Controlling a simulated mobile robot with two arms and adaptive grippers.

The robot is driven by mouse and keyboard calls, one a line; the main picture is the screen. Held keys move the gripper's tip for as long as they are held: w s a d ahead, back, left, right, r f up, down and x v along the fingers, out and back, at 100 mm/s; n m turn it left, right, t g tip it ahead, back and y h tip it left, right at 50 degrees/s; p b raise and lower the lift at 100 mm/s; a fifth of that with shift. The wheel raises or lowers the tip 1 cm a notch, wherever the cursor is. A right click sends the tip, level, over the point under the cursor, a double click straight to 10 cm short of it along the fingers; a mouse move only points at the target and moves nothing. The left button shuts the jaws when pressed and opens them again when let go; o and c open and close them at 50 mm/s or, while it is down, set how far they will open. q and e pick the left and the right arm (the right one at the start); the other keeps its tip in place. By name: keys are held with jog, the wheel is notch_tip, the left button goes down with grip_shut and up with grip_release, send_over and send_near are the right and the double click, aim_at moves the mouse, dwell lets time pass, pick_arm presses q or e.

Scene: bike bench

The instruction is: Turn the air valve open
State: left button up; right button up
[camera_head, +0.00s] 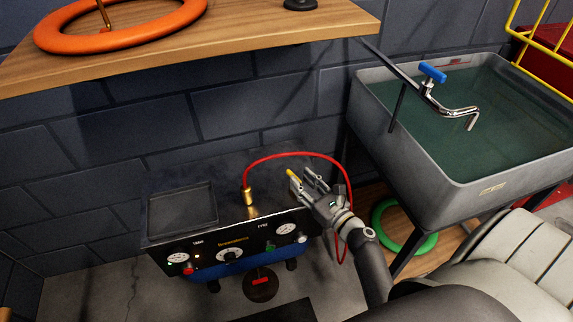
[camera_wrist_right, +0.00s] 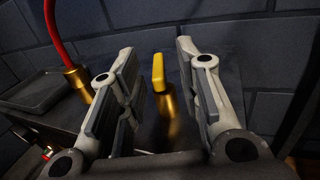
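The air valve has a yellow handle (camera_wrist_right: 158,72) on a brass stem and stands on top of the dark compressor (camera_head: 215,165). In the head view its yellow handle (camera_head: 292,175) shows just left of my right gripper (camera_head: 305,183). In the right wrist view my right gripper (camera_wrist_right: 160,95) is open, with one finger on each side of the handle. Gaps show between the fingers and the handle. My left gripper is not in view.
A red hose (camera_head: 290,154) rises from a brass fitting (camera_head: 247,196) left of the valve and loops behind my right gripper. A wooden shelf (camera_head: 250,30) overhangs above. A sink (camera_head: 440,165) with water stands at the right.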

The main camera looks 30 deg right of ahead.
jog(key=w, duration=0.5)
jog(key=w+a, duration=0.1)
jog(key=w, duration=0.1)
jog(key=shift+w+a, duration=0.1)
jog(key=shift+w, duration=0.25)
jog(key=shift+c, duration=0.5)
